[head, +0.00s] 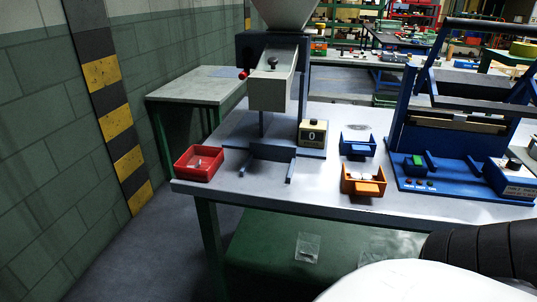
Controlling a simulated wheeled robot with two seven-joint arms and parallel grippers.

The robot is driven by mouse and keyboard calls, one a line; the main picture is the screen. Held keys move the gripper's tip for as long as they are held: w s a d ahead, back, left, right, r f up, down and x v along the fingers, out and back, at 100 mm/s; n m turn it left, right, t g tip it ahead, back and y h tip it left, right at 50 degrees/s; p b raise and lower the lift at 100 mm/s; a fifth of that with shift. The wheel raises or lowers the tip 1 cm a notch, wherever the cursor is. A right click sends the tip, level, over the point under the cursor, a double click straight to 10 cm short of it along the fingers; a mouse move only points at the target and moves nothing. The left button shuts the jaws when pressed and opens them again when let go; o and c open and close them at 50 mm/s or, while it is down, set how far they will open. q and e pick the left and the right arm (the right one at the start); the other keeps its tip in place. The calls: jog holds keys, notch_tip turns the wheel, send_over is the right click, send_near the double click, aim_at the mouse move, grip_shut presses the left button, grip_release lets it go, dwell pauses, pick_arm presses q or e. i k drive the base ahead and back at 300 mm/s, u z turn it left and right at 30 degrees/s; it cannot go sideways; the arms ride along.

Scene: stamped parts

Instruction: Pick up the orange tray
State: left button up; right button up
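The orange tray (363,181) sits on the near part of the workbench, right of centre in the head view. It is a small open bin with a tab at its front and some pale pieces inside. It stands just in front of a blue tray (357,145) of like shape, apart from any gripper. Neither of my grippers is in view. Only a dark and white part of my own body shows at the lower right.
A red bin (198,163) stands at the bench's left corner. A hopper machine (272,75) with a counter box (312,134) is behind. A blue press frame (450,110) stands right of the trays. Bare bench top (320,190) lies left of the orange tray.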

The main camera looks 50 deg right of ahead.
aim_at(354, 183)
jog(key=u, duration=0.95)
jog(key=k, duration=1.45)
jog(key=z, duration=1.4)
jog(key=i, duration=0.45)
jog(key=z, duration=0.1)
